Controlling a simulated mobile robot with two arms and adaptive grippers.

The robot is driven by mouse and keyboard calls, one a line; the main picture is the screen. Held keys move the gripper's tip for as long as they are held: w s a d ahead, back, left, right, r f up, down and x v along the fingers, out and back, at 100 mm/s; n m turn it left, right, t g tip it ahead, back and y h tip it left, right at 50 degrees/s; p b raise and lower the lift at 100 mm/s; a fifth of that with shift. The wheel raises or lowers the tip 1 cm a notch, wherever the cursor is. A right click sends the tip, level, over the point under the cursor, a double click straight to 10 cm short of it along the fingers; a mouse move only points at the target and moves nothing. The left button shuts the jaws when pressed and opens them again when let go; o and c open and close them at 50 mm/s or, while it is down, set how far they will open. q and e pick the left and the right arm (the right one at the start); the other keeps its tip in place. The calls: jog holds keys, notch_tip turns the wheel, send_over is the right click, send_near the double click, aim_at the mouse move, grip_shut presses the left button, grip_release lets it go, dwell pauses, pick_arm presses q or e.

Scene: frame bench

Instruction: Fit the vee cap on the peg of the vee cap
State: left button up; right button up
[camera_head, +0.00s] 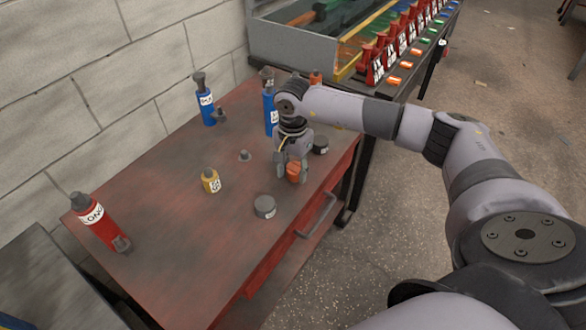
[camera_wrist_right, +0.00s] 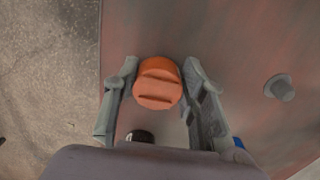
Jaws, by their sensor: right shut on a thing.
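My right gripper (camera_head: 292,172) is over the red bench top, its fingers on either side of an orange round cap (camera_head: 294,174). In the right wrist view the orange cap (camera_wrist_right: 158,83) has two raised ridges across its top and sits between the fingertips of the gripper (camera_wrist_right: 160,90). I cannot tell from its shape whether it is the vee cap. A small grey peg-like piece (camera_head: 245,155) stands on the bench to the left of the gripper; it also shows in the right wrist view (camera_wrist_right: 280,87). My left gripper is not in view.
A rack of red bottles (camera_head: 395,45) is behind.

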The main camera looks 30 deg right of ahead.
aim_at(293, 169)
jog(key=shift+f, duration=0.3)
jog(key=o, duration=1.3)
notch_tip(293, 169, up, 12)
jog(key=shift+r, duration=0.1)
